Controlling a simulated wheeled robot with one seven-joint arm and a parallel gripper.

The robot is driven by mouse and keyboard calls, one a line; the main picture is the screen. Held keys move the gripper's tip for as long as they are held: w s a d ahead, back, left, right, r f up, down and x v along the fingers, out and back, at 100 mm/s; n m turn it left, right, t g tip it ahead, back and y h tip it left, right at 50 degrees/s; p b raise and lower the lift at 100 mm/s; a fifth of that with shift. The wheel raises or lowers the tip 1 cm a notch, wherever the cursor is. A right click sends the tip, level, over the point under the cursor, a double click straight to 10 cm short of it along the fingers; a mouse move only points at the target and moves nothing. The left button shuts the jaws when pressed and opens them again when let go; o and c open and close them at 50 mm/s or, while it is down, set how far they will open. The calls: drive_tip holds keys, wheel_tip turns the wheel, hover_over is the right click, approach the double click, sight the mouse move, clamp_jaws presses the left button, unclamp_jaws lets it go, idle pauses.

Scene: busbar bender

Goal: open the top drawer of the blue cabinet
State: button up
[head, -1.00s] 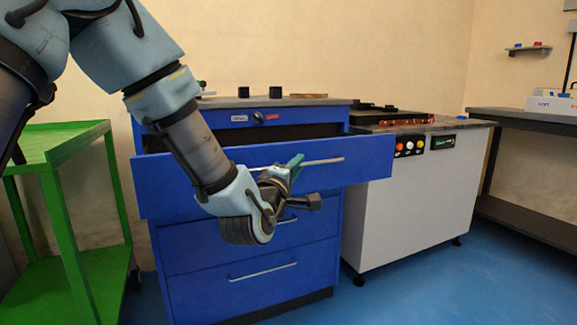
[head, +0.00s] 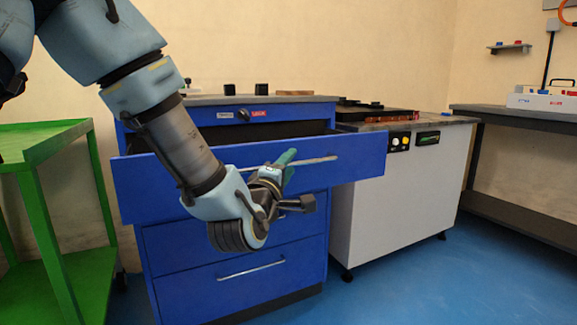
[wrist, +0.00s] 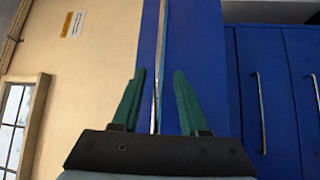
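The blue cabinet (head: 170,113) stands against the wall in the head view. Its top drawer (head: 355,168) is pulled well out, and the dark gap behind its front shows. The drawer's handle (head: 320,161) is a thin metal bar across that front. My gripper (head: 284,168) is at the handle, left of its right end. In the wrist view the handle (wrist: 161,35) runs between the two green fingers (wrist: 159,85), with a gap on each side. My gripper is open around the bar. My arm hides part of the drawer front.
A green cart (head: 42,140) stands left of the cabinet. A white machine (head: 395,205) stands close on the right, and the drawer front sticks out before it. A grey bench (head: 510,115) is further right. Blue floor (head: 450,285) is clear in front.

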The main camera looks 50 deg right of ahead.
drive_tip(key=b+v, duration=1)
drive_tip(key=shift+s+a, duration=0.15)
drive_tip(key=shift+a, duration=0.2)
drive_tip(key=shift+f, duration=0.1)
idle(0.6)
